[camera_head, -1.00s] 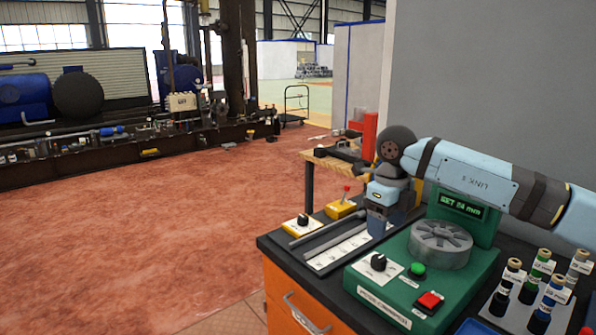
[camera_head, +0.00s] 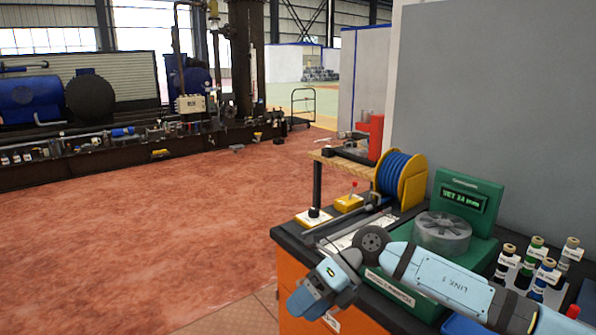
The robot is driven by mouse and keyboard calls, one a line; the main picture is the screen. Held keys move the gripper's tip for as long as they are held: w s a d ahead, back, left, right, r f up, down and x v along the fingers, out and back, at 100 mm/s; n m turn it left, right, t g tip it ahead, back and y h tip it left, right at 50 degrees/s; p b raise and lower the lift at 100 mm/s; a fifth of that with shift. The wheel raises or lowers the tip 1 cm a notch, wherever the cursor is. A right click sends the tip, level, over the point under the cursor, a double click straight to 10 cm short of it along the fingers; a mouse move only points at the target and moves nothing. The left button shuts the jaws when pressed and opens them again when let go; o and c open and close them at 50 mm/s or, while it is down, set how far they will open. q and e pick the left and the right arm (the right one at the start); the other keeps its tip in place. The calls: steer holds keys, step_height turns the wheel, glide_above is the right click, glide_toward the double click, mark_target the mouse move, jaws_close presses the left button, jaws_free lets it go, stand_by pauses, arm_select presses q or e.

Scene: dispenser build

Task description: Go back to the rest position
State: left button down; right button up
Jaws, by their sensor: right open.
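My right arm reaches in from the lower right, low across the front of the bench. My right gripper (camera_head: 300,305) is open at the bench's front left corner and points down and to the left. No object shows in it, though its fingertips are hard to make out. The green crimping machine (camera_head: 481,240) stands behind my arm, and its round grey die head (camera_head: 442,232) is in plain view. My forearm hides most of the machine's front controls. My left gripper is not in view.
The dark bench top (camera_head: 292,237) has an orange cabinet (camera_head: 291,283) below. A blue hose reel (camera_head: 396,175) with yellow flanges stands behind my arm. Several labelled bottles (camera_head: 530,260) stand at the right, close to my forearm. The red floor (camera_head: 140,235) at the left is open.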

steer(key=s+a+m+y, duration=0.4)
steer(key=s+a+y, duration=0.15)
steer(key=y, duration=0.25)
steer(key=s+d+f+m+t+h, duration=0.2)
steer(key=d+f+m+t+h, duration=0.4)
steer(key=m+t, duration=0.75)
steer(key=s+d+f+m+t+h, duration=0.1)
steer(key=d+f+m+t+h, duration=0.2)
steer(key=d+f+m+t, duration=1)
steer(key=s+d+f+m+g+h, duration=0.2)
steer(key=s+f+m+g+h, duration=0.15)
steer(key=s+m+g, duration=0.3)
steer(key=s+d+f+m+g+h, duration=0.2)
steer(key=s+f+m+g, duration=0.3)
steer(key=s, duration=0.3)
arm_select(q)
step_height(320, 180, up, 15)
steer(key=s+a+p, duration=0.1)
steer(key=p, duration=2)
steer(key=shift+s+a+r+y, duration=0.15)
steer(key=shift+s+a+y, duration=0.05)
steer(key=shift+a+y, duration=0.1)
arm_select(e)
step_height(320, 180, up, 16)
steer(key=shift+d, duration=0.35)
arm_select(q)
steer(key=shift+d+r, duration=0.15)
arm_select(e)
steer(key=shift+s+r, duration=0.1)
